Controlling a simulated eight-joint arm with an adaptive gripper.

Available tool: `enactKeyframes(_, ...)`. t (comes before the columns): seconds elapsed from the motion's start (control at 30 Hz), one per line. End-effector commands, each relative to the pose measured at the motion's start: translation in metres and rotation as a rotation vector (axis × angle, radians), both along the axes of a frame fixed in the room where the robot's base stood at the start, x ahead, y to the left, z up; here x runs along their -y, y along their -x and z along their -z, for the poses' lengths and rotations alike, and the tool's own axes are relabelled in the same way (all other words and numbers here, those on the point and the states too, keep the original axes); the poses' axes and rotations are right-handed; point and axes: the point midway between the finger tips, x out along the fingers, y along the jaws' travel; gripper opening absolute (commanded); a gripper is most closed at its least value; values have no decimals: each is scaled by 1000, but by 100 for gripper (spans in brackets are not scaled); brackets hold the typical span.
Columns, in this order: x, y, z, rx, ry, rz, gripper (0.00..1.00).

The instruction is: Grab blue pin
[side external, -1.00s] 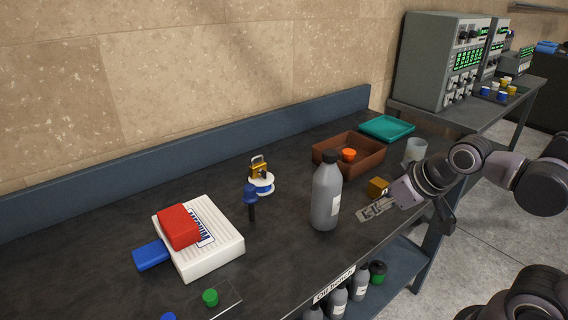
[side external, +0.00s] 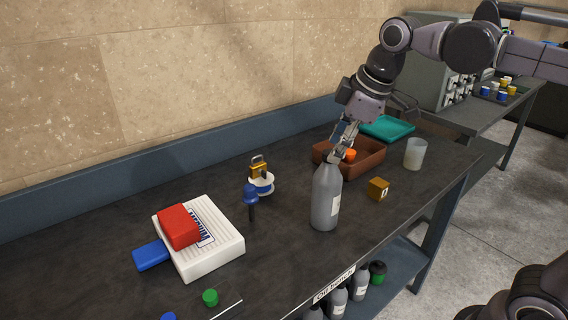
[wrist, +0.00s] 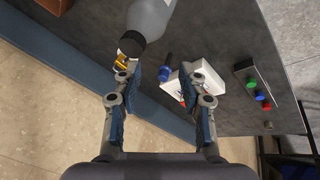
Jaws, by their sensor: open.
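The blue pin (side external: 250,195) stands upright on the dark bench, with a rounded blue head and a dark shaft. In the wrist view the pin (wrist: 166,72) shows between my open fingers, farther off than they are. My gripper (side external: 337,152) is open and empty, tilted downward, to the right of the pin and above bench height.
A white box (side external: 226,248) with a red block (side external: 180,227) lies left. A brown tray (side external: 372,163), yellow cube (side external: 378,188) and cup (side external: 415,153) are right. Bench around the pin's front is clear.

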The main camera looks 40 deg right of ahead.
Motion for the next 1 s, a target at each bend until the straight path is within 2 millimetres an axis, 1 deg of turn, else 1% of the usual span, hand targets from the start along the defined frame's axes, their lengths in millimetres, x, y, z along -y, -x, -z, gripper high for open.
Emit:
enactKeyframes(0.03,-5,-13,-3,-21,27,-72,42)
enactKeyframes(0.13,-16,-35,-6,-62,83,-225,42)
enactKeyframes(0.27,-30,-64,-6,-114,146,-428,42)
enactKeyframes(0.47,-55,-106,6,-189,226,-747,42)
enactKeyframes(0.6,-73,-131,20,-237,266,-966,42)
enactKeyframes(0.8,-93,-155,41,-284,298,-1212,42)
enactKeyframes(1.0,-109,-171,62,-315,313,-1403,42)
